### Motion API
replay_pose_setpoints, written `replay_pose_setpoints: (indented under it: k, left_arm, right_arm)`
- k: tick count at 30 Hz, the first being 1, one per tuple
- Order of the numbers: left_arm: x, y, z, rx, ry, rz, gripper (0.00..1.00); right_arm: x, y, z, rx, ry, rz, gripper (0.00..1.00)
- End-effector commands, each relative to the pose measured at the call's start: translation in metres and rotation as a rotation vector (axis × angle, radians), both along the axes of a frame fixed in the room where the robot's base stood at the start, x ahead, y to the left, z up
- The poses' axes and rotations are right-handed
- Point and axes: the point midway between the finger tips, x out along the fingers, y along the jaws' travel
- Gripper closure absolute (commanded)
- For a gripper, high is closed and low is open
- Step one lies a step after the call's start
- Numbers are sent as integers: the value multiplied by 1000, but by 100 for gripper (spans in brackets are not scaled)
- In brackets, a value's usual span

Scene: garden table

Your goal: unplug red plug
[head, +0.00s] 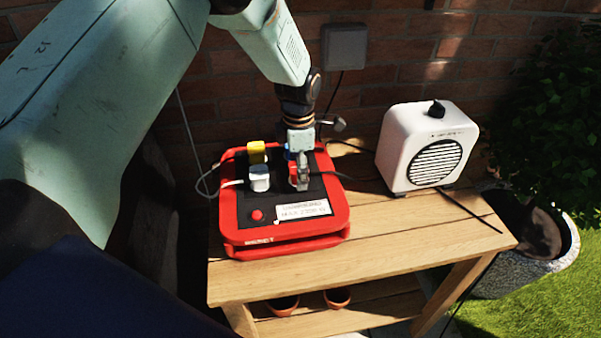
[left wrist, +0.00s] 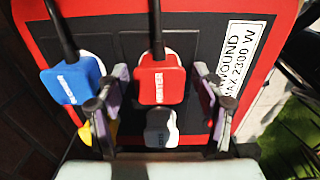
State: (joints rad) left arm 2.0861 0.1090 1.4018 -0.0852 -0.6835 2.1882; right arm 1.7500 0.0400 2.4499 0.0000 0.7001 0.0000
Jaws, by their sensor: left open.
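The red plug (left wrist: 158,82) sits in the black top of a red power box (head: 340,215), with its cable running up out of the wrist picture. My left gripper (left wrist: 162,115) is open, with one finger on each side of the red plug and a gap to both. In the head view the gripper (head: 300,180) is over the right part of the box and partly hides the red plug (head: 293,173). A blue plug (left wrist: 75,80) is left of it in the wrist view. A white plug (head: 259,178) and a yellow plug (head: 256,151) stand on the box's left half.
The box stands on a wooden table (head: 400,235). A white heater (head: 428,147) stands at the right. Cables lie behind and left of the box. The table's front right is clear.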

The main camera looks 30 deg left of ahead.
Motion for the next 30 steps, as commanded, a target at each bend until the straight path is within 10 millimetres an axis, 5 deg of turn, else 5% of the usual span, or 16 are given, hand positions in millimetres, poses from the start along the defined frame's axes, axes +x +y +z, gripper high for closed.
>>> replay_pose_setpoints:
  k: [14,30]
  left_arm:
    - [0,0,0,0,0,0,33]
    - [0,0,0,0,0,0,79]
  right_arm:
    - [0,0,6,0,0,0,100]
    - [0,0,6,0,0,0,100]
